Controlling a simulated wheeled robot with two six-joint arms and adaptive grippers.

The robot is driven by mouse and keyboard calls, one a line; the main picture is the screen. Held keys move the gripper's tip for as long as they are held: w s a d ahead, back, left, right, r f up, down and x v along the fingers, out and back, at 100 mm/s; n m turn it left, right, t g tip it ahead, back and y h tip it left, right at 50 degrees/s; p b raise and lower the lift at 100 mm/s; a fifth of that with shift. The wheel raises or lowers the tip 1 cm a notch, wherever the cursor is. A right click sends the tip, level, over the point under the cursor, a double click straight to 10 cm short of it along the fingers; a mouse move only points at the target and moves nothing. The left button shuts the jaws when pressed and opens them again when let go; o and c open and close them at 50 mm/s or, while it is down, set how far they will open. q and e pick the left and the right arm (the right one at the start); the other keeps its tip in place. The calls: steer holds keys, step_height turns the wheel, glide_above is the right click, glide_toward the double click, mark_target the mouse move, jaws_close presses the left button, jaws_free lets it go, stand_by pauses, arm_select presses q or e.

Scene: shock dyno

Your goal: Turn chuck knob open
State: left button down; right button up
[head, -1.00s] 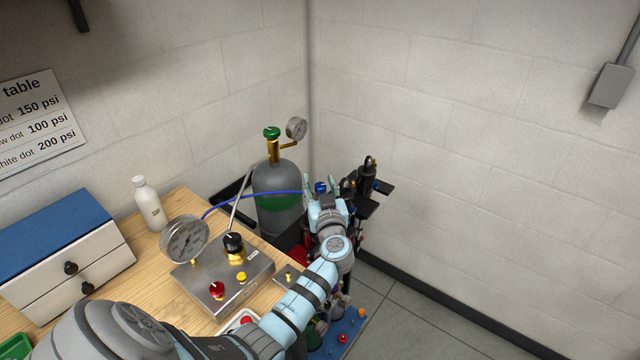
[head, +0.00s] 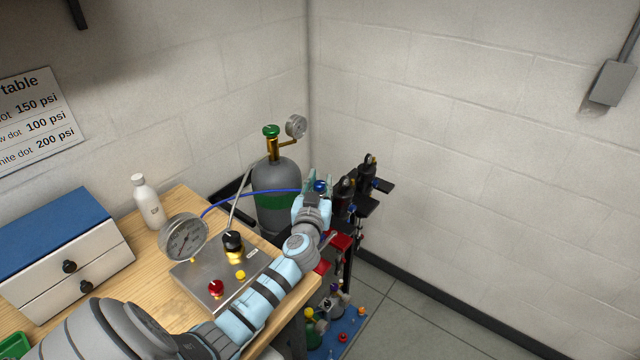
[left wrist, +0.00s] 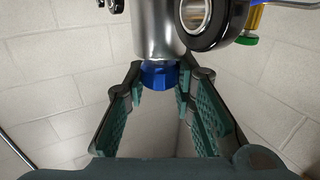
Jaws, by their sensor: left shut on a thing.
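A blue chuck knob (left wrist: 158,75) sits under a silver cylinder (left wrist: 160,28) in the left wrist view. My left gripper (left wrist: 160,88) has its textured finger pads on either side of the knob and is shut on it. In the head view the left gripper (head: 318,189) is at the end of the blue hose, with a bit of blue (head: 320,186) between its fingers. The knob's turn angle cannot be read. My right gripper is not in view.
A grey gas cylinder (head: 278,181) with a gauge stands just behind my left gripper. Black fixtures (head: 367,180) stand close on its right. A steel control box (head: 212,283) and large gauge (head: 183,238) are on the wooden bench. Floor at the right is clear.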

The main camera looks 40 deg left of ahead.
arm_select(q)
steer(key=m+t+h, duration=0.1)
steer(key=h, duration=0.1)
steer(key=m+h, duration=0.2)
steer(key=shift+s+f+t+h, duration=0.1)
steer(key=shift+t+h, duration=0.3)
steer(key=m+h+p, duration=0.2)
steer(key=shift+h, duration=0.4)
steer(key=shift+m+h+p, duration=0.4)
steer(key=shift+p, duration=0.2)
steer(key=shift+t, duration=0.3)
steer(key=c, duration=1.3)
jaws_free()
